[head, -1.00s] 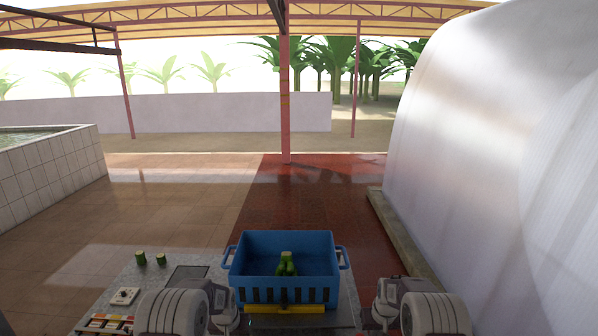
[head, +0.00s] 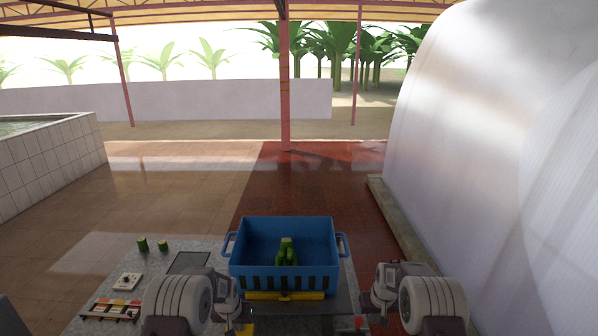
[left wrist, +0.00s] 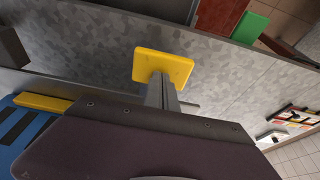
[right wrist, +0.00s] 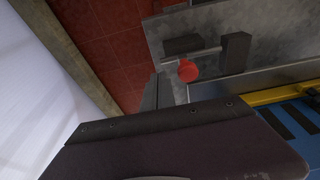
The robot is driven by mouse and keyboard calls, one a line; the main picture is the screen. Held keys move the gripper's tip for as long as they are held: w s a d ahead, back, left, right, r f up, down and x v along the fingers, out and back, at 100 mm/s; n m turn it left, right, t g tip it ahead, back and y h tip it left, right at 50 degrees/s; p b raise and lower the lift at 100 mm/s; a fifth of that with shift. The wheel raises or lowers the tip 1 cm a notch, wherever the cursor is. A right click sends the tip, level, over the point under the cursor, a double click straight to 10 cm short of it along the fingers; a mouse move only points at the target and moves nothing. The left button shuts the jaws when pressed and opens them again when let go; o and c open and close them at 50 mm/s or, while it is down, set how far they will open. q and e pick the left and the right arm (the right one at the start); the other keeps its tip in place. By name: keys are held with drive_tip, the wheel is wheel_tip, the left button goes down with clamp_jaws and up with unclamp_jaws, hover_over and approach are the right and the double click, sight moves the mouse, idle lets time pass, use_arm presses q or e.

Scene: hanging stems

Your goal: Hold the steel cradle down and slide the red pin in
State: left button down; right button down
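In the head view my left gripper (head: 240,312) is low, left of centre, beside a yellow piece (head: 246,329) at the bottom edge. In the left wrist view its fingers (left wrist: 164,92) are together, just over a yellow pad (left wrist: 150,64); contact is unclear. My right gripper (head: 372,308) is on the right. In its wrist view the fingers (right wrist: 157,92) look together and empty, beside the red pin's round head (right wrist: 188,71). A steel rod (right wrist: 196,53) lies near dark blocks (right wrist: 237,52). The red pin barely shows in the head view (head: 359,323). I cannot make out the whole cradle.
A blue crate (head: 250,275) with green fruit (head: 287,251) stands between the grippers, behind a yellow bar (head: 284,296). On the grey tabletop (head: 215,257) at left are two green pieces (head: 142,244), a small white box (head: 127,281) and a tray (head: 109,310).

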use_arm(q)
drive_tip(key=shift+f, duration=1.1)
use_arm(e)
drive_tip(key=shift+a, duration=2.8)
drive_tip(key=shift+d+r, duration=0.45)
drive_tip(key=shift+r, duration=0.4)
drive_tip(key=shift+d+r, duration=0.4)
drive_tip(key=shift+r, duration=0.4)
drive_tip(key=shift+d+r, duration=0.45)
drive_tip(key=shift+r, duration=0.4)
drive_tip(key=s+r, duration=0.3)
drive_tip(key=s, duration=0.3)
use_arm(q)
drive_tip(key=shift+w+r, duration=0.1)
drive_tip(key=shift+r, duration=4.4)
